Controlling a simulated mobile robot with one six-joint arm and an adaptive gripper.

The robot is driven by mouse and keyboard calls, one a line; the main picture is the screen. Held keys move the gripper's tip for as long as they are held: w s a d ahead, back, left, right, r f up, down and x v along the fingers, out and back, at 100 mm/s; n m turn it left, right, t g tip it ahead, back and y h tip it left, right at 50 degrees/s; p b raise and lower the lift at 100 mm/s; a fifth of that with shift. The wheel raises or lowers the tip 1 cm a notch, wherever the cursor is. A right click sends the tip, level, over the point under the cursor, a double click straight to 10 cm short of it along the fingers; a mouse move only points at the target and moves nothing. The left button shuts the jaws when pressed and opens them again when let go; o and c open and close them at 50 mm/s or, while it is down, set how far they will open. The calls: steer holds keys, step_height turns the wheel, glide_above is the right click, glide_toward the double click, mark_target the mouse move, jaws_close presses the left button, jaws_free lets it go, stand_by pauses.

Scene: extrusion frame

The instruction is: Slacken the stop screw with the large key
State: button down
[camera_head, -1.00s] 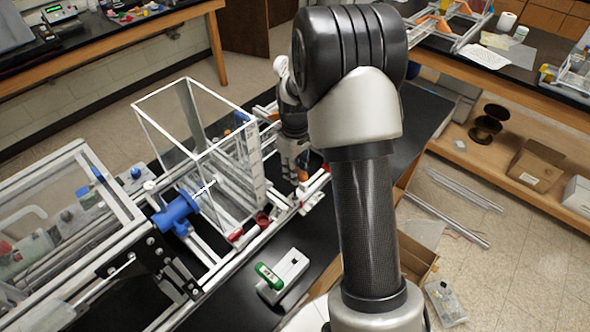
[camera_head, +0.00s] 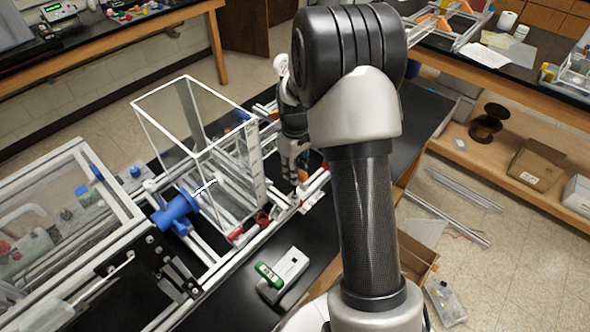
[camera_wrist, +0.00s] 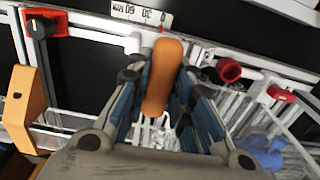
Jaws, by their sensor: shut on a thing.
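My gripper (camera_wrist: 165,95) is shut on the orange handle (camera_wrist: 161,78) of a key, which stands between its fingers in the wrist view. The key's shaft and tip are hidden from me. In the head view my gripper (camera_head: 297,172) is over the far end of the extrusion frame, small and partly hidden by my arm. A black knob (camera_wrist: 42,29) on a red plate is at the upper left of the wrist view. A red round cap (camera_wrist: 228,70) is to the right of the handle. I cannot tell which part is the stop screw.
A white scale (camera_wrist: 141,14) with a red pointer lies beyond the handle. An orange bracket (camera_wrist: 24,103) is at the left. A clear box (camera_head: 190,125) with white edges and a blue cylinder (camera_head: 178,211) stand left of my gripper. A green-topped grey block (camera_head: 288,270) sits nearer on the black bench.

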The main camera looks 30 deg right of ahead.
steer(key=shift+f, duration=0.35)
steer(key=n, duration=0.3)
stand_by(0.4)
steer(key=n, duration=0.3)
stand_by(0.3)
steer(key=shift+n, duration=1.5)
